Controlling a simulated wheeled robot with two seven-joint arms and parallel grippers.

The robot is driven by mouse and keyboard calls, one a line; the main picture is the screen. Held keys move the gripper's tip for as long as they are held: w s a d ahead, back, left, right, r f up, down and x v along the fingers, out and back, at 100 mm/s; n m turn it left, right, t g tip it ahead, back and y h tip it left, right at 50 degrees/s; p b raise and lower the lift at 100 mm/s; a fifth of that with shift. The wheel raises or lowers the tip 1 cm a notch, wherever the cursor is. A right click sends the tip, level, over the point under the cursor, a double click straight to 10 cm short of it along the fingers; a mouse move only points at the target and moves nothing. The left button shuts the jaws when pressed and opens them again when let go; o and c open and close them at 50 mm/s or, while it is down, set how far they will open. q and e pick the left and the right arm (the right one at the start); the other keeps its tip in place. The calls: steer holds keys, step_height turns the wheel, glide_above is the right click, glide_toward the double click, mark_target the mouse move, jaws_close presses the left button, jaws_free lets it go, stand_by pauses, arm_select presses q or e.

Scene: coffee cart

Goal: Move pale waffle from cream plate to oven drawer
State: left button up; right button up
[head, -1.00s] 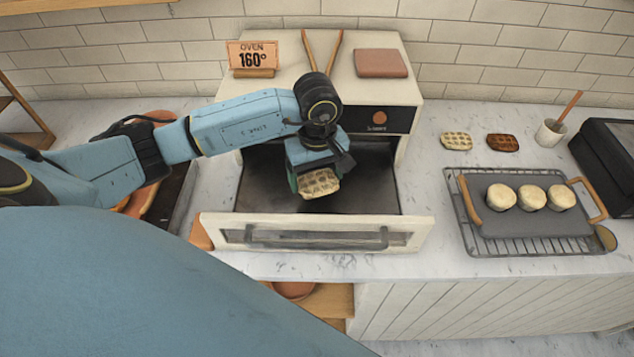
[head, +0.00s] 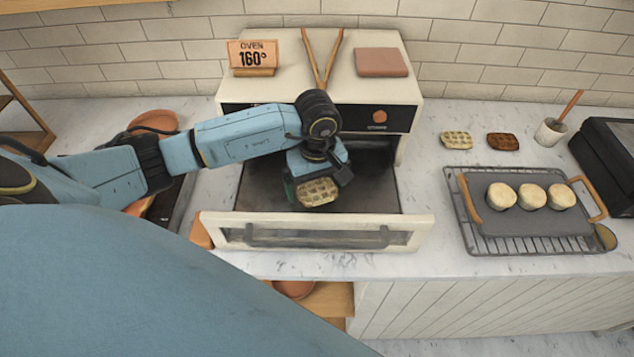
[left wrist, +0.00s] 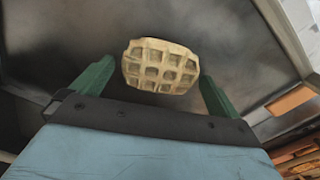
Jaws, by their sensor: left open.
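The pale waffle (head: 317,192) is at the open oven drawer (head: 375,197), over its dark floor near the middle. My left gripper (head: 312,184) is above the drawer, pointing down, with its jaws open around the waffle. In the left wrist view, the waffle (left wrist: 160,66) lies between the green fingers (left wrist: 155,83), with a gap on each side. I cannot tell for certain whether it touches the drawer floor. No cream plate can be made out. My right gripper is not in view.
The drawer front (head: 320,232) stands pulled out toward me. The oven (head: 375,88) rises behind. A light waffle (head: 457,140) and a brown waffle (head: 503,142) lie on the right counter, behind a rack with a grey tray (head: 525,222) holding three round pale pieces.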

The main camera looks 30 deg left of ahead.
mark_target(317, 187)
arm_select(q)
steer(key=shift+r, duration=0.2)
step_height(317, 187, up, 12)
steer(key=b, duration=0.1)
steer(key=shift+d, duration=0.1)
